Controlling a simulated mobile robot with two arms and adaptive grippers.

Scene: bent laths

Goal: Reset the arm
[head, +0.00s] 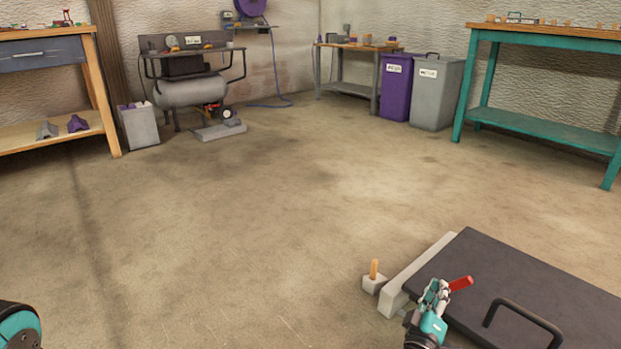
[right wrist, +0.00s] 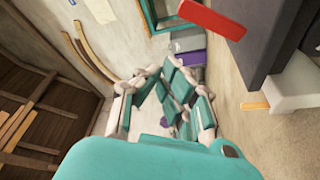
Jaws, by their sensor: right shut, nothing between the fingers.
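My right gripper (head: 436,291) shows at the lower right of the head view, in front of the dark flat panel (head: 540,279) with its black bar handle. Its teal and pale fingers (right wrist: 165,103) also show in the right wrist view, shut with nothing between them. A red lever-like piece (head: 461,283) appears beside the fingers in the head view. In the right wrist view the red piece (right wrist: 212,17) is apart from the fingertips. Part of my left arm shows at the lower left; its gripper is out of view.
A small block with a wooden peg (head: 374,268) stands beside the panel's pale base (head: 420,272). Benches, a compressor (head: 190,92) and two bins (head: 397,86) line the back. The middle floor is clear. Curved wooden laths (right wrist: 93,50) show in the right wrist view.

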